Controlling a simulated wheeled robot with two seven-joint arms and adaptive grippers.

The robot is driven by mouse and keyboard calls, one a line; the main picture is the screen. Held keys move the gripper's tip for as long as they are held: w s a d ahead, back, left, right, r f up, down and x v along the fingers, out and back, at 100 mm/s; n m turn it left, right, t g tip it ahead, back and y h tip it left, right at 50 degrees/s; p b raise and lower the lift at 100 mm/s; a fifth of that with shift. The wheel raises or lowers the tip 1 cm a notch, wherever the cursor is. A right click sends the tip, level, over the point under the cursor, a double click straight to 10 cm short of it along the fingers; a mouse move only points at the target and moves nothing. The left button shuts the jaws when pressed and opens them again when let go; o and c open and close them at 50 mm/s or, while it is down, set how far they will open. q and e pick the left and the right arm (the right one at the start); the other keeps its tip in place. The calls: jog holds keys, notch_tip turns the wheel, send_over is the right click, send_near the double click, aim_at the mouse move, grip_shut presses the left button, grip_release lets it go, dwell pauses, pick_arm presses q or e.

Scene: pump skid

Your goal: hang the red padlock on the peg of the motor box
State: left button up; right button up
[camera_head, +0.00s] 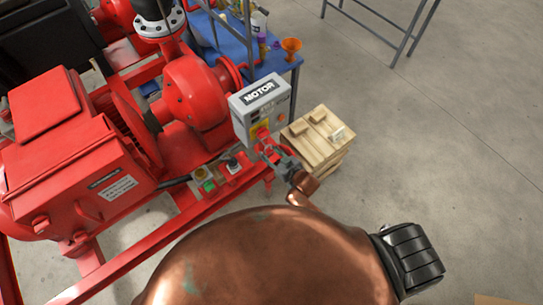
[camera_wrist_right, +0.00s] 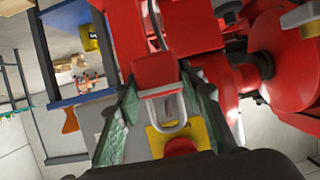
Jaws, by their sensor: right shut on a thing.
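The grey motor box (camera_head: 246,118), labelled MOTOR, stands at the front of the red pump skid in the head view. My right gripper (camera_head: 270,148) is just in front of its lower face. In the right wrist view, my right gripper (camera_wrist_right: 160,88) is shut on the red padlock (camera_wrist_right: 155,70). The padlock's pale shackle (camera_wrist_right: 170,122) points toward the bottom of that view, in front of a yellow plate (camera_wrist_right: 194,132) with a red knob (camera_wrist_right: 181,145). I cannot make out the peg or whether the shackle touches it. My left gripper is not in view.
A wooden crate (camera_head: 318,152) stands right of the motor box. A blue table (camera_head: 242,52) with small items is behind. Small control stations with a green button (camera_head: 209,186) sit on the skid's front rail. The floor at right is clear.

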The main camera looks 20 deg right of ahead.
jog(key=x, duration=0.1)
jog(key=b+x, duration=0.1)
jog(key=x, duration=0.2)
jog(key=shift+r+b, duration=0.3)
jog(key=shift+b, duration=0.05)
jog(key=shift+w, duration=0.1)
dwell(0.3)
jog(key=shift+f, duration=0.1)
jog(key=o, duration=1.3)
